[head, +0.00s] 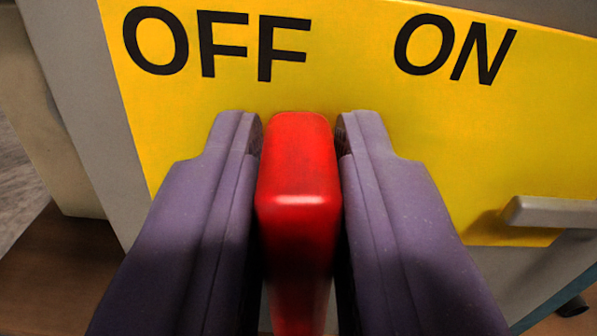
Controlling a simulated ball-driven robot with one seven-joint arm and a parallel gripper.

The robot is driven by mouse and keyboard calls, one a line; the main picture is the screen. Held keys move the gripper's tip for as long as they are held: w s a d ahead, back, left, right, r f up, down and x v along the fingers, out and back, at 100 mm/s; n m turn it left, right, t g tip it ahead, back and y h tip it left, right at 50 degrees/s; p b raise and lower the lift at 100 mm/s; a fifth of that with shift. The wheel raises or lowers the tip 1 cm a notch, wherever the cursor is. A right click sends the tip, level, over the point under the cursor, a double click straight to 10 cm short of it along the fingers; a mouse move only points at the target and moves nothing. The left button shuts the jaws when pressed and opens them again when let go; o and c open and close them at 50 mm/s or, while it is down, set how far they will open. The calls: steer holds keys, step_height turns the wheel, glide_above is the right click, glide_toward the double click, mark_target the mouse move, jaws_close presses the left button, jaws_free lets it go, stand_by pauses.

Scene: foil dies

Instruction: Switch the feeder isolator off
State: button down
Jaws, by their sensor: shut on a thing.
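A red handle (297,180) stands in the middle of the head view, in front of a yellow panel (350,60). The panel carries black "OFF" lettering (213,45) at upper left and "ON" lettering (453,48) at upper right. The handle's top end lies below the right part of the "OFF" word. My gripper (300,135) has its two purple fingers on either side of the handle and is shut on it. The handle's lower end runs down out of the frame, and its pivot is not seen.
A grey bar-shaped part (552,211) sticks out at the panel's lower right. A grey border (75,110) edges the panel on the left. A brown wooden surface (55,275) shows at lower left.

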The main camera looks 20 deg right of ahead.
steer(key=n, duration=0.4)
steer(key=shift+a+f, duration=0.2)
steer(key=shift+a, duration=0.2)
steer(key=shift+w+a+f+n, duration=0.15)
steer(key=shift+f+n, duration=0.15)
steer(key=shift+n, duration=1.85)
steer(key=shift+s+a+f+n, duration=0.15)
steer(key=shift+f+n, duration=0.1)
steer(key=shift+n, duration=1.85)
steer(key=shift+w+a+f+n, duration=0.15)
steer(key=shift+f+n, duration=0.15)
steer(key=shift+n, duration=1.85)
steer(key=c, duration=1.1)
jaws_free()
